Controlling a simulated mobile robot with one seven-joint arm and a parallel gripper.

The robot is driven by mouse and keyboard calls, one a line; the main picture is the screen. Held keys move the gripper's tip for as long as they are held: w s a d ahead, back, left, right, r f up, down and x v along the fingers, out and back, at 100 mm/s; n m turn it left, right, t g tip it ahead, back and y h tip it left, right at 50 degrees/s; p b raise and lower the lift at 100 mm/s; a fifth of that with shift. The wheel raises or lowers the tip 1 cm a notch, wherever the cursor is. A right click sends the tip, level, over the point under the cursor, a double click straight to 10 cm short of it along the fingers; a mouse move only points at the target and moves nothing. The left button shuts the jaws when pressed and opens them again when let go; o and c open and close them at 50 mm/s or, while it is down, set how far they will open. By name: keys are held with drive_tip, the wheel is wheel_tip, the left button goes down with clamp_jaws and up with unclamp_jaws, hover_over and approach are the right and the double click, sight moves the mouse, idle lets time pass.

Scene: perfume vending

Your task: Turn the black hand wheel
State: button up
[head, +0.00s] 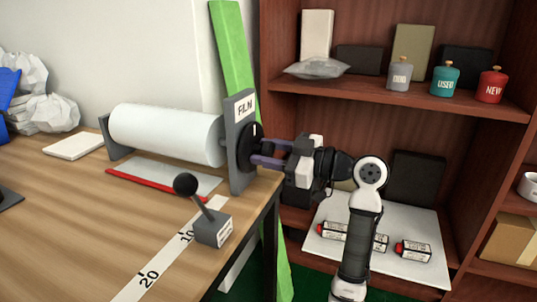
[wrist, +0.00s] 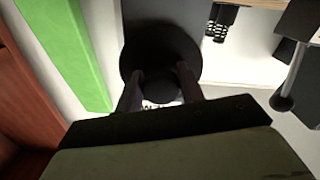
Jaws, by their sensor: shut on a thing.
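The black hand wheel (head: 249,147) is a round disc on the side of the grey upright plate labelled FILM (head: 241,177), at the end of a large white roll (head: 168,132). In the wrist view the wheel (wrist: 138,58) shows as a dark disc with a round hub or knob (wrist: 160,88) in front. My gripper (head: 256,150) reaches in from the right at the wheel. In the wrist view its two fingers (wrist: 160,90) lie on either side of the knob and are shut on it. The exact contact points are dark and hard to see.
A box with a black ball lever (head: 213,228) stands on the wooden table (head: 70,220) near its right edge. A green upright strip (head: 232,50) rises behind the plate. The shelf (head: 400,96) at the right holds grey, teal and red bottles; labelled cartridges lie on a white sheet below.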

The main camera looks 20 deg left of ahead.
drive_tip(key=o, duration=1)
drive_tip(key=shift+c, duration=0.2)
drive_tip(key=d+p, duration=0.1)
drive_tip(key=d, duration=1.3)
drive_tip(key=shift+s+p, duration=0.25)
drive_tip(key=shift+p, duration=0.15)
drive_tip(key=shift+r, duration=0.15)
